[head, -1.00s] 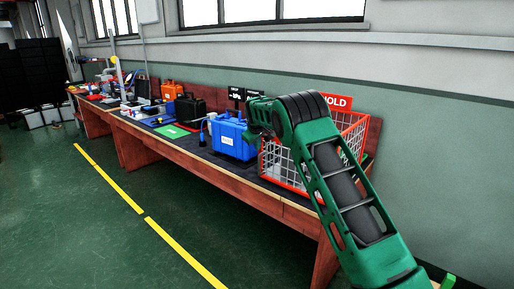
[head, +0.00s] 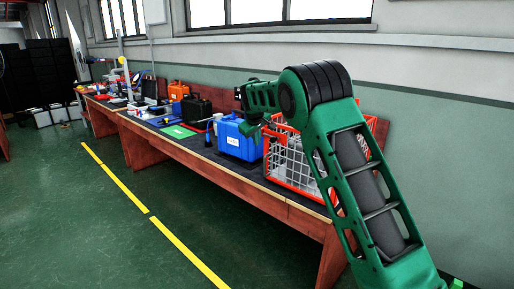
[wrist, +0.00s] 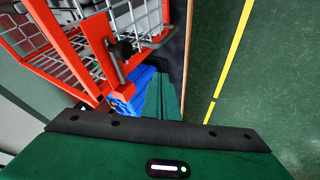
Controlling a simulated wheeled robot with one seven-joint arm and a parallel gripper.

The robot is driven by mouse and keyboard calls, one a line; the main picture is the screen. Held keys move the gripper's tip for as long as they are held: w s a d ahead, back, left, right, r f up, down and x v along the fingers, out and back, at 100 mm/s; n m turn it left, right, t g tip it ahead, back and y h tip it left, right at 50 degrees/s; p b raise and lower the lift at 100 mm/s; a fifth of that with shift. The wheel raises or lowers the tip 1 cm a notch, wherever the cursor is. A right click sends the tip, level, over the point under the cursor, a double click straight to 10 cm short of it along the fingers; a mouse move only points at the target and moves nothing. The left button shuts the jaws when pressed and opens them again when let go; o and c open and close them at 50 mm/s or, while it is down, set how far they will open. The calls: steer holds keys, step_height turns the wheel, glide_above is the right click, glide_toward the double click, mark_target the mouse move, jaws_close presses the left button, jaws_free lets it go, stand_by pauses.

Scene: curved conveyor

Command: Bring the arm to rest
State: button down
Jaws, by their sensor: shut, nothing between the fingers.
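My gripper shows in the wrist view (wrist: 164,88) as green fingers closed together, with nothing between them. It points down past the red-framed wire basket, beside the blue case. In the head view my green arm rises from the lower right to a black-banded elbow. The forearm then reaches left, and the wrist end hangs above the bench near the blue case. The fingertips are hard to make out there. I cannot tell how close the fingers are to the case.
A wooden bench (head: 255,187) runs along the wall. It carries the wire basket (head: 290,166), blue case (head: 238,140), black case (head: 196,108), orange case (head: 178,90) and a green sheet (head: 178,131). The basket is close to my gripper. The floor (head: 100,230) left of the bench is clear.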

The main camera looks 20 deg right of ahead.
steer(key=s+d+r+m+g, duration=0.1)
steer(key=s+d+r+m, duration=0.1)
steer(key=s+d, duration=0.6)
steer(key=s+d+r+m+g, duration=0.1)
steer(key=s+d+m, duration=0.15)
steer(key=s, duration=0.95)
steer(key=s+d+r+m+g, duration=0.1)
steer(key=s+d+r+g, duration=0.1)
steer(key=s+d, duration=0.6)
steer(key=s+a+f+m+g+y, duration=0.1)
steer(key=s+f+m, duration=0.1)
steer(key=s, duration=1.1)
steer(key=s+a+f+m+g, duration=0.1)
steer(key=s+a+f+m, duration=0.1)
steer(key=s, duration=1.1)
steer(key=s+a+f+m+y, duration=0.1)
steer(key=s+f, duration=0.3)
steer(key=s, duration=0.9)
steer(key=shift+s+a+f+m+g+y, duration=0.2)
steer(key=shift+m+g+y, duration=0.1)
steer(key=shift+m+g, duration=0.15)
steer(key=shift+w+f, duration=0.2)
steer(key=shift+w, duration=0.45)
